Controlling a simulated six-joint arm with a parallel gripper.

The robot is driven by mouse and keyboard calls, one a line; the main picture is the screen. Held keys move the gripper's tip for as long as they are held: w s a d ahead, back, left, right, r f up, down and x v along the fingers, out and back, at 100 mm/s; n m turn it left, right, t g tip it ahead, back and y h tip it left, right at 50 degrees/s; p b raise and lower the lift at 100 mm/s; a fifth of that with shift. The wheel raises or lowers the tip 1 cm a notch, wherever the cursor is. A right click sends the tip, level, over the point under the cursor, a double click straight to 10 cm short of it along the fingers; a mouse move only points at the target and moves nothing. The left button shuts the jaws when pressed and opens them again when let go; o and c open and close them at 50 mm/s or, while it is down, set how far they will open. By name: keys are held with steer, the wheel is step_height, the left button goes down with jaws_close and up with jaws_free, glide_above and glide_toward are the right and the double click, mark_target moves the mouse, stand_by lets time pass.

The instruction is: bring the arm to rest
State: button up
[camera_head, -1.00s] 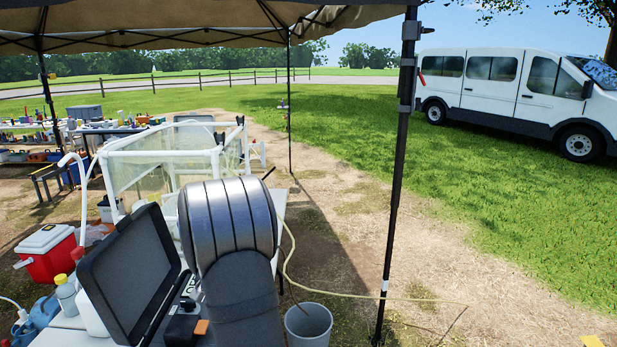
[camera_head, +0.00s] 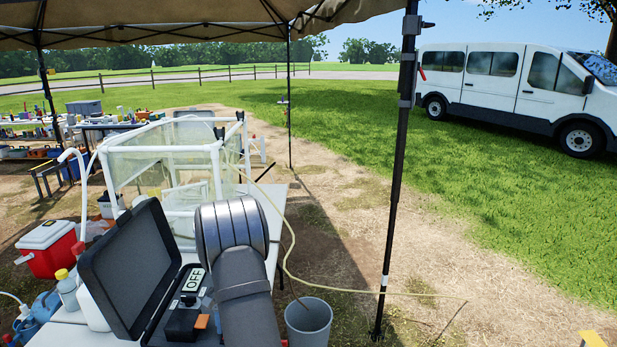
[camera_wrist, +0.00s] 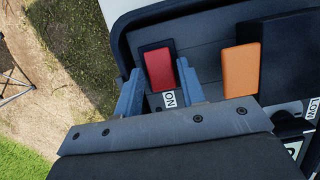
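My arm (camera_head: 240,265) rises in front of the open black case (camera_head: 130,270) in the head view. My gripper (camera_wrist: 160,90) shows in the wrist view, its two blue-grey fingers apart, with nothing seen held between them. In the head view the case has an OFF label (camera_head: 193,280). The gripper's fingers are hidden there.
A white pipe frame with clear sheeting (camera_head: 165,160) stands behind the case on the white table (camera_head: 272,205). A grey bucket (camera_head: 308,322) and a dark tent pole (camera_head: 395,190) are to the right. Bottles (camera_head: 68,290) and a red cooler (camera_head: 47,250) are left.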

steer(key=shift+w+g, duration=0.2)
steer(key=shift+g, duration=0.4)
steer(key=w+r+n, duration=0.1)
steer(key=w+r, duration=0.2)
steer(key=r, duration=0.4)
steer(key=w+r+n, duration=0.1)
steer(key=w+r, duration=0.2)
steer(key=r, duration=0.5)
steer(key=shift+w+a, duration=0.1)
steer(key=s+f, duration=0.2)
steer(key=f, duration=0.2)
steer(key=s+f+m, duration=0.1)
steer(key=f, duration=0.4)
steer(key=s+f+m, duration=0.1)
steer(key=s+f, duration=0.1)
steer(key=f, duration=0.2)
steer(key=shift+s+f, duration=0.3)
